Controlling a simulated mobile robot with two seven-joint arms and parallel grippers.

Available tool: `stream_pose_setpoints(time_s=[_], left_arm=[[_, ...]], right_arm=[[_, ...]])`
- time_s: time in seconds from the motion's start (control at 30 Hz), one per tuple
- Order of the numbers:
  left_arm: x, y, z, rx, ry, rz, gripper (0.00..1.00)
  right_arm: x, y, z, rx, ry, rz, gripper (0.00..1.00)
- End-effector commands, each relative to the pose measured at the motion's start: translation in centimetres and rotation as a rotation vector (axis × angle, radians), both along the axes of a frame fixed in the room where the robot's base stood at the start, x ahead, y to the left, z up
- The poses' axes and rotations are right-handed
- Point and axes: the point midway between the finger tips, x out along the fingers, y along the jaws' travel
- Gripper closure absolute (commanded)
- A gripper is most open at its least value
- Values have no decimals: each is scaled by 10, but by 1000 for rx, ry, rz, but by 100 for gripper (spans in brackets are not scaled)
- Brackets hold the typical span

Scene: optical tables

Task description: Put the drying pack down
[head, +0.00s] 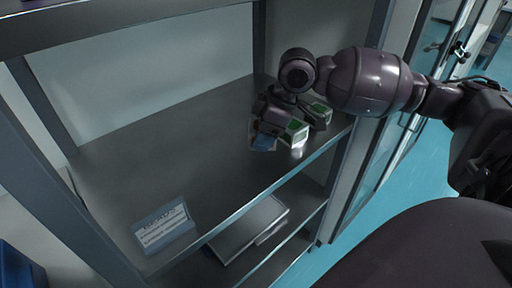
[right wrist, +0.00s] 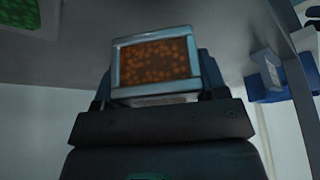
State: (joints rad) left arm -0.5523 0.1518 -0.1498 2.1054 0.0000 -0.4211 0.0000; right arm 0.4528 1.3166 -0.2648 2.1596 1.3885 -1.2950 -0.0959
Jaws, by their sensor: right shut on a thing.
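The drying pack (right wrist: 155,62) shows in the right wrist view as a small pale-framed block with a window of orange beads. My right gripper (head: 272,126) is shut on it, low over the upper metal shelf (head: 175,150) in the head view. A bluish patch (head: 263,142) at the fingertips may be part of the pack; the rest is hidden by the gripper. I cannot tell whether the pack touches the shelf. My left gripper is not in view.
A blue-edged label card (head: 163,228) stands at the shelf's front left. The shelf's left and middle are bare. A lower shelf holds a flat pale item (head: 240,228). Cabinet posts bound the shelf, and an open glass door (head: 385,165) is at right.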

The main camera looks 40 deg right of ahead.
Motion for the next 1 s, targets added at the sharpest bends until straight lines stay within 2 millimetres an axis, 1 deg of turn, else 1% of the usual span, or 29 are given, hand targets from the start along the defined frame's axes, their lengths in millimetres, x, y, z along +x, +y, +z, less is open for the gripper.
stream_pose_setpoints(time_s=[0.17, 0.3, 0.4, 0.47, 0.6, 0.8, 0.83, 0.9, 1.0], left_arm=[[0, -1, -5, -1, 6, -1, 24], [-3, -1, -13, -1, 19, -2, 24], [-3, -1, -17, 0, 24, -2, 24], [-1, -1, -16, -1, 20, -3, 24], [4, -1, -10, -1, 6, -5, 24], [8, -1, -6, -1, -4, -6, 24], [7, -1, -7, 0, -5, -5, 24], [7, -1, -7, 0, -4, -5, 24], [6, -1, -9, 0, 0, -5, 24]], right_arm=[[0, 0, -15, 1, 1, 1, 61], [0, 0, -38, 1, 5, 0, 61], [0, 0, -51, 0, 3, 0, 61], [0, 0, -53, 0, 0, -1, 61], [0, 0, -51, 0, -3, -1, 61], [0, 0, -53, 0, -3, -1, 61], [0, 0, -53, 0, -3, -1, 33], [0, 0, -53, 0, -3, -1, 22], [0, 0, -53, 0, -2, -1, 9]])
